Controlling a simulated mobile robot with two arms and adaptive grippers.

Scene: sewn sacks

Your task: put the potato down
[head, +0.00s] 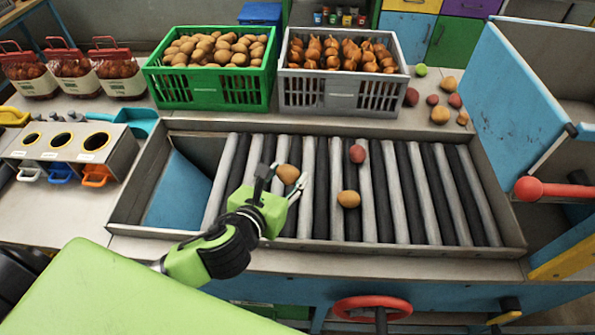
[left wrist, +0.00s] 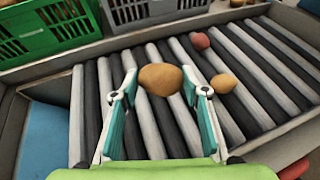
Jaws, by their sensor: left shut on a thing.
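A light brown potato (head: 288,174) sits between the fingertips of my left gripper (head: 284,179), over the roller bed (head: 382,205). In the left wrist view the potato (left wrist: 160,79) fills the gap between the two fingers, and the gripper is shut on it. The gap between the potato and the rollers is hard to judge. Another tan potato (head: 348,199) lies on the rollers just right of the gripper, apart from it. A reddish potato (head: 357,154) lies farther back on the rollers. My right gripper is not in view.
A green crate of potatoes (head: 210,96) and a grey crate of orange-brown produce (head: 342,98) stand behind the roller bed. Several loose potatoes lie right of the grey crate. A blue panel (head: 510,95) stands at right. The right rollers are clear.

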